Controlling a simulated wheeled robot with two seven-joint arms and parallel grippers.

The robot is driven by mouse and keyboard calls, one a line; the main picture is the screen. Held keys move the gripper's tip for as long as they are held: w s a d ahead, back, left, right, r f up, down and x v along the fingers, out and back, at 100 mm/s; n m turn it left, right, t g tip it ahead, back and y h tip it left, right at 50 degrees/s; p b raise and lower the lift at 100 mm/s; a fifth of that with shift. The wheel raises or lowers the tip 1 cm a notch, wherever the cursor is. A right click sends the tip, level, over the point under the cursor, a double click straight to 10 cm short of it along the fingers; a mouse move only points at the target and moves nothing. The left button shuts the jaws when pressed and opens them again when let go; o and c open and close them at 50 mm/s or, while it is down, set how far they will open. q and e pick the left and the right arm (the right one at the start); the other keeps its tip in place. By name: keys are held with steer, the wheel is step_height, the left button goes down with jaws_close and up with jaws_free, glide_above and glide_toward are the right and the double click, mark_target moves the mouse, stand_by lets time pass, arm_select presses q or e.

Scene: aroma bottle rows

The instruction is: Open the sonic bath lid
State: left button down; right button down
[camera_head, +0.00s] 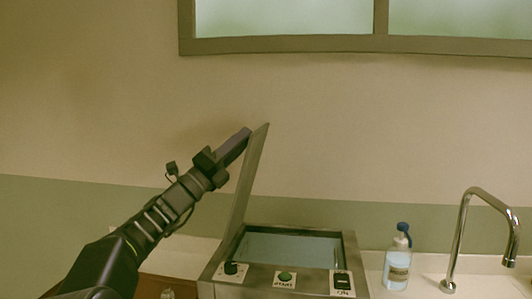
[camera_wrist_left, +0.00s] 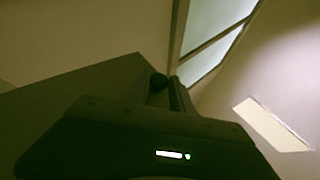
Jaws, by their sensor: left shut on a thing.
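The sonic bath (camera_head: 290,248) is a metal box on the counter, with a knob, a green button and a switch on its front panel. Its lid (camera_head: 246,185) stands raised at the left side, nearly upright and leaning a little to the right at the top. The opening of the bath is uncovered. My left gripper (camera_head: 243,138) is at the lid's upper edge, shut on it. In the left wrist view the lid (camera_wrist_left: 85,95) is a dark panel, and the gripper (camera_wrist_left: 165,90) closes on a dark round knob there. My right gripper is not in view.
A clear bottle with a blue cap (camera_head: 398,258) stands right of the bath. A curved metal faucet (camera_head: 462,235) is further right. The wall behind (camera_head: 330,130) is bare below a window (camera_head: 285,18).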

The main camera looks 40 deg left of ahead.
arm_select(q)
steer(key=shift+s+a+n+t+y, duration=0.35)
steer(key=shift+a+n, duration=0.2)
steer(key=shift+a, duration=0.2)
steer(key=shift+s+a+n+t+y, duration=0.3)
steer(key=shift+a+n+y, duration=0.2)
steer(key=shift+a, duration=0.2)
steer(key=shift+s+a+n+t+y, duration=0.25)
steer(key=shift+s+a+n+y, duration=0.15)
steer(key=shift+a+n, duration=0.25)
steer(key=shift+a, duration=0.1)
steer(key=c, duration=1.2)
jaws_free()
steer(key=b+v, duration=0.2)
steer(key=v, duration=0.5)
steer(key=shift+s+f, duration=0.25)
steer(key=shift+s, duration=0.1)
